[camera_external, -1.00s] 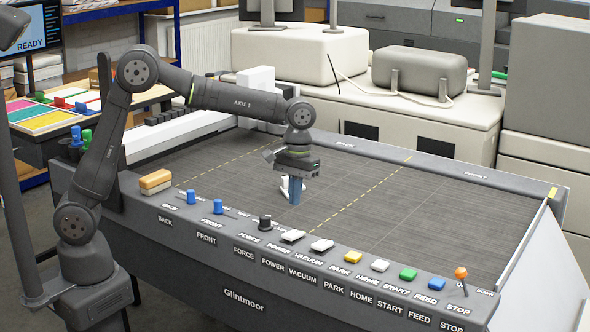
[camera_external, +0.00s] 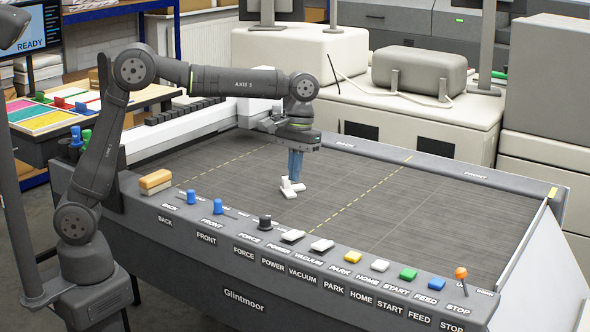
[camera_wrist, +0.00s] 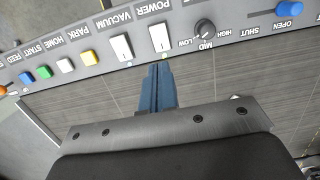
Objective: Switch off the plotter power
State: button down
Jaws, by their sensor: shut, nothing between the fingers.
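The POWER switch is a white rocker (camera_external: 292,236) on the plotter's front panel, between the black FORCE knob (camera_external: 265,222) and the similar white VACUUM rocker (camera_external: 321,245). In the wrist view the POWER rocker (camera_wrist: 159,38) lies just beyond my fingertips, with a small light at its near edge. The VACUUM rocker (camera_wrist: 121,47) is left of it there. My gripper (camera_external: 294,178) has its blue fingers together, pointing down above the plotter bed, behind the panel. The closed fingers (camera_wrist: 157,67) also show in the wrist view, apart from the rocker and holding nothing.
A small white object (camera_external: 290,190) lies on the bed below my fingers. Blue sliders (camera_external: 218,206) stand left of the knob. Yellow (camera_external: 353,257), green (camera_external: 408,273) and other buttons run right, to the raised orange STOP control (camera_external: 460,272). The bed's right side is clear.

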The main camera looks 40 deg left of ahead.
aim_at(288, 234)
jog(key=shift+f, duration=0.1)
jog(key=f, duration=0.4)
jog(key=s+f, duration=0.1)
jog(key=f, duration=0.4)
jog(key=s+f, duration=0.1)
jog(key=f, duration=0.3)
jog(key=shift+s+f, duration=0.1)
jog(key=shift+f, duration=0.25)
